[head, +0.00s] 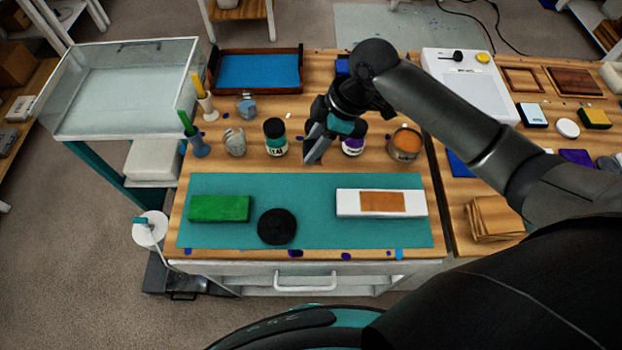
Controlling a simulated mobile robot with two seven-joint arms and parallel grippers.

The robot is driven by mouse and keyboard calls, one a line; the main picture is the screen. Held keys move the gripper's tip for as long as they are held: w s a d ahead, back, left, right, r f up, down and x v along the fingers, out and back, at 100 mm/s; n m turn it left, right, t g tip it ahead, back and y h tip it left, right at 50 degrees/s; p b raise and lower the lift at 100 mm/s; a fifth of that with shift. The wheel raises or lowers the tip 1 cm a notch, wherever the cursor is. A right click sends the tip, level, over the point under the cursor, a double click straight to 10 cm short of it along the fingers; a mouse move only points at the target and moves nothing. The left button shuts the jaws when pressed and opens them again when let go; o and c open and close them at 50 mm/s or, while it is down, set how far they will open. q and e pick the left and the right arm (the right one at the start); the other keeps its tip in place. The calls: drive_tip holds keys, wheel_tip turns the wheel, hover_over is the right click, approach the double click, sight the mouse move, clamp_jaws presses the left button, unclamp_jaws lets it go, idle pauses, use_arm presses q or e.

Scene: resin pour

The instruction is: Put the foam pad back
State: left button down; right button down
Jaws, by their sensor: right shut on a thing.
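No other thing is clearly the foam pad. On the mat lie a green block (220,208), a black round piece (277,226) and a white block with an orange-brown panel (382,203). My left gripper is out of view.
A blue-lined tray (257,72) stands at the back left. An orange-topped can (405,144) stands right of the jars. A clear-walled bin (125,90) is beyond the table's left edge. The mat's middle is clear.

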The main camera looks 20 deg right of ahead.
wheel_tip(320, 180, down, 9)
drive_tip(key=shift+f+b, duration=0.2)
drive_tip(key=shift+b, duration=0.35)
drive_tip(key=shift+f+b, duration=0.35)
drive_tip(key=shift+f, duration=1.6)
drive_tip(key=shift+f, duration=0.1)
drive_tip(key=c, duration=0.5)
unclamp_jaws()
drive_tip(key=shift+d+r, duration=0.1)
drive_tip(key=shift+r, duration=0.2)
drive_tip(key=p+v, duration=0.1)
drive_tip(key=v, duration=1)
drive_tip(key=shift+r+p, duration=0.35)
